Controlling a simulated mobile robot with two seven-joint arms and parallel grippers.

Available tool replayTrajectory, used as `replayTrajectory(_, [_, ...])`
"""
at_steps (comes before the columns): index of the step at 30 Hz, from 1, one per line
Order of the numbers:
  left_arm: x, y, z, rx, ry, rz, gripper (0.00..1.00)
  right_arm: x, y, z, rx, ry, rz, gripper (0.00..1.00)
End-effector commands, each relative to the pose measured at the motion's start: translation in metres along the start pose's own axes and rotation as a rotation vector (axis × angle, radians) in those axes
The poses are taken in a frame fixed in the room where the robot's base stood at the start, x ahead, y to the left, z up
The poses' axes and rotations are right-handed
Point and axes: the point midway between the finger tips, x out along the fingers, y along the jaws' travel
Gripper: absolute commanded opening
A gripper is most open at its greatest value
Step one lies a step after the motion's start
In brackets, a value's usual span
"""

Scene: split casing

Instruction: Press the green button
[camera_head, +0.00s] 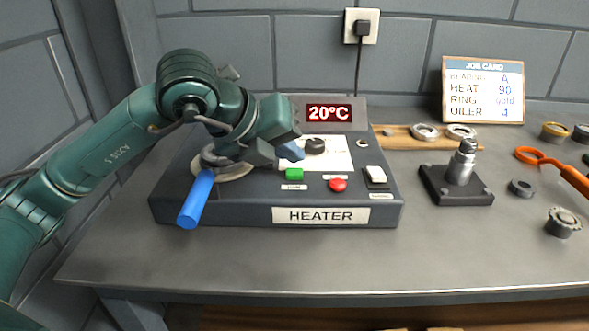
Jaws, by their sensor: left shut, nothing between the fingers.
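The green button (294,174) is on the front part of the heater's (240,207) top panel, left of a red button (338,185). My left gripper (292,153) is shut and empty, its blue fingertips just above and behind the green button. I cannot tell whether they touch it. The heater's display (329,113) reads 20°C. A dark knob (316,146) sits on a white dial plate behind the button. My right gripper is not in view.
A blue handle (197,199) sticks out over the heater's left front. A white switch (376,175) is right of the red button. A shaft stand (457,183), several rings and orange-handled pliers (560,171) lie to the right. The front of the table (330,261) is clear.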

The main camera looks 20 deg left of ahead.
Motion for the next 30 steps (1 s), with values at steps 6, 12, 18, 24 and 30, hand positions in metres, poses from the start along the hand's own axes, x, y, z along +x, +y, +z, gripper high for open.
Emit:
replayTrajectory(6, [0.0,0.0,0.0,0.0,0.0,0.0,0.0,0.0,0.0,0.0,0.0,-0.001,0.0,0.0])
replayTrajectory(12, [0.0,0.0,0.0,0.0,0.0,0.0,0.0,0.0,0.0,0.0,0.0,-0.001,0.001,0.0])
replayTrajectory(18, [0.0,0.0,0.0,0.0,0.0,0.0,0.0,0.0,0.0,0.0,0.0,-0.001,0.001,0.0])
replayTrajectory(24, [0.002,0.002,-0.002,0.0,0.0,0.0,0.0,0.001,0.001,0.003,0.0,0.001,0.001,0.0])
replayTrajectory(30, [0.006,0.005,-0.005,0.0,0.0,0.0,0.0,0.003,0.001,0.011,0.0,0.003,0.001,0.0])
